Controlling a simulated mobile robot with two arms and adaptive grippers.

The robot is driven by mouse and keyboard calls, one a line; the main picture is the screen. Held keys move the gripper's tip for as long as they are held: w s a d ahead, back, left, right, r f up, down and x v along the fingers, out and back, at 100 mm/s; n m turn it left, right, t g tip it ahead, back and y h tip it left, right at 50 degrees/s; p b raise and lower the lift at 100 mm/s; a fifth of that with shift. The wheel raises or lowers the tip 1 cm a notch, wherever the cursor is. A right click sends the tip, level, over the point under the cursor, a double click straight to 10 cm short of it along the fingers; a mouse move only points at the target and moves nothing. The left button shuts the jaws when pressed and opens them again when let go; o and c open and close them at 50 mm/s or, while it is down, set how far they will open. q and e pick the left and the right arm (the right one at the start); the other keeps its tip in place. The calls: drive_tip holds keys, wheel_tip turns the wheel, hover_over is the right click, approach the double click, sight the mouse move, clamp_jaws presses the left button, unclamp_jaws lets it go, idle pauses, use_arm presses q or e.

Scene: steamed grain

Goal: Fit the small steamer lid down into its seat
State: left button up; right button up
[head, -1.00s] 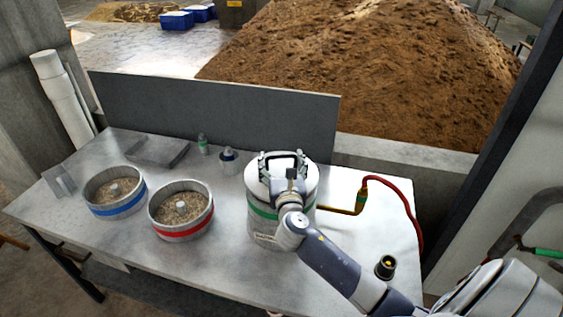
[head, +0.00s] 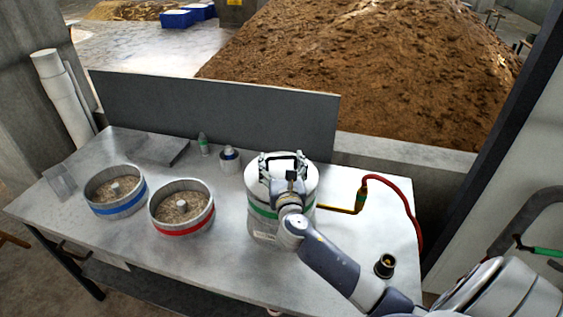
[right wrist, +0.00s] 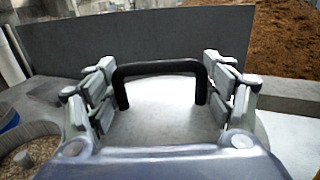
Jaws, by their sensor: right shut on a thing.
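The small steamer (head: 265,227) is a pale metal pot with a green band, standing at the right of the table. Its lid (head: 306,174) is a pale disc with a black bar handle (right wrist: 160,68). My right gripper (head: 283,165) is above the lid, with its fingers on either side of the handle, shut on it. In the right wrist view the lid's flat top (right wrist: 160,125) shows under the handle. The lid lies over the steamer's mouth and looks about level. The seam is partly hidden by my wrist, so I cannot tell whether it is fully seated. My left gripper is not in view.
Two open grain-filled pots, one blue-banded (head: 120,207) and one red-banded (head: 182,229), stand left of the steamer. A small bottle (head: 204,144) and a small canister (head: 230,160) stand behind. A red hose (head: 412,215) and a black-topped fitting (head: 384,265) are at right.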

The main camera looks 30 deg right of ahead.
drive_tip(key=shift+f, duration=0.1)
idle(0.3)
drive_tip(key=shift+f, duration=0.25)
drive_tip(key=shift+f, duration=0.25)
idle(0.4)
drive_tip(key=o, duration=1.5)
